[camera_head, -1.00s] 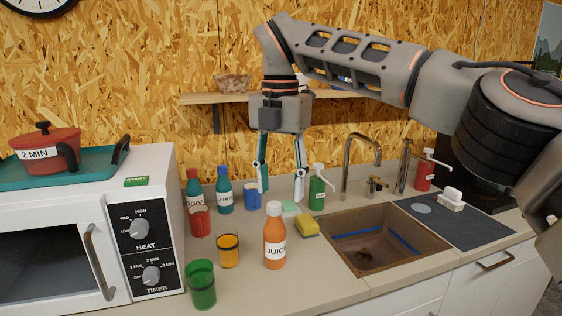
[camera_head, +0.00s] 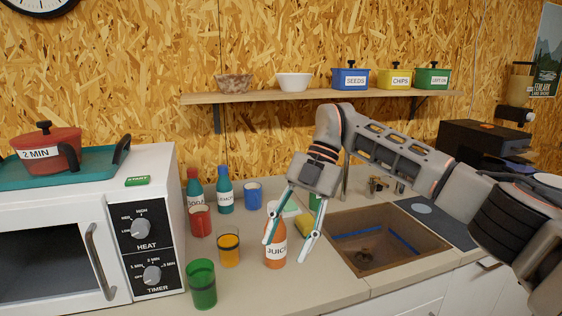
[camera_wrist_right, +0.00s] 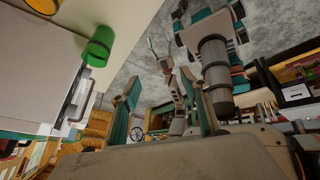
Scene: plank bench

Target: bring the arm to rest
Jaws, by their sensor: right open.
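My right gripper (camera_head: 286,250) is open and empty, with its fingers pointing down in front of the orange juice bottle (camera_head: 275,254) in the head view. The fingers overlap the bottle in the picture; nothing is held between them. The right arm (camera_head: 400,150) reaches in from the right, bent, above the sink. In the right wrist view, the two fingers (camera_wrist_right: 165,100) stand apart with an open gap between them, looking past the counter to the floor and parts of my own body. My left gripper does not show in the head view.
A microwave (camera_head: 88,230) stands left, with a red pot (camera_head: 45,155) on a teal tray. A green cup (camera_head: 201,285), yellow cup (camera_head: 229,250), red cup (camera_head: 200,221) and blue mug (camera_head: 253,193) stand on the counter. The sink (camera_head: 385,240) is right; a shelf (camera_head: 260,97) holds bowls and bins.

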